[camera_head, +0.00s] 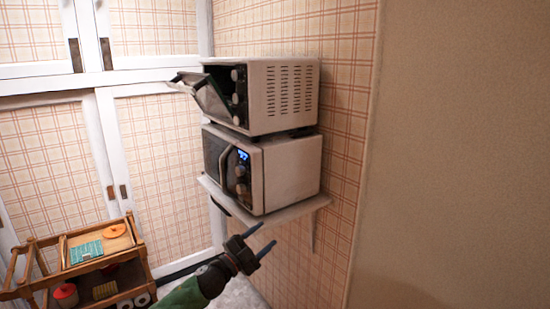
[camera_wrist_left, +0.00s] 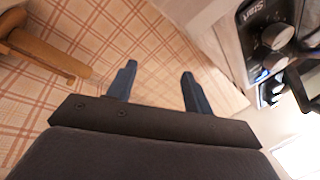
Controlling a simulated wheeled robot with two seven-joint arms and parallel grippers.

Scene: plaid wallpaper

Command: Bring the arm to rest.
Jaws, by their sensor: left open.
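My left gripper (camera_head: 261,243) is open and empty in the head view, below the wall shelf and in front of the plaid wall. Its two fingers also show apart in the left wrist view (camera_wrist_left: 158,88), with nothing between them. My left arm (camera_head: 190,294) reaches in from the bottom of the head view. My right gripper is not in view.
A toaster oven (camera_head: 285,95) with its door (camera_head: 210,98) tilted partly open sits on a microwave (camera_head: 290,172). Both stand on a wall shelf (camera_head: 300,208) above my gripper. A wooden cart (camera_head: 62,247) with several items stands at lower left. White-framed plaid doors (camera_head: 160,150) are behind.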

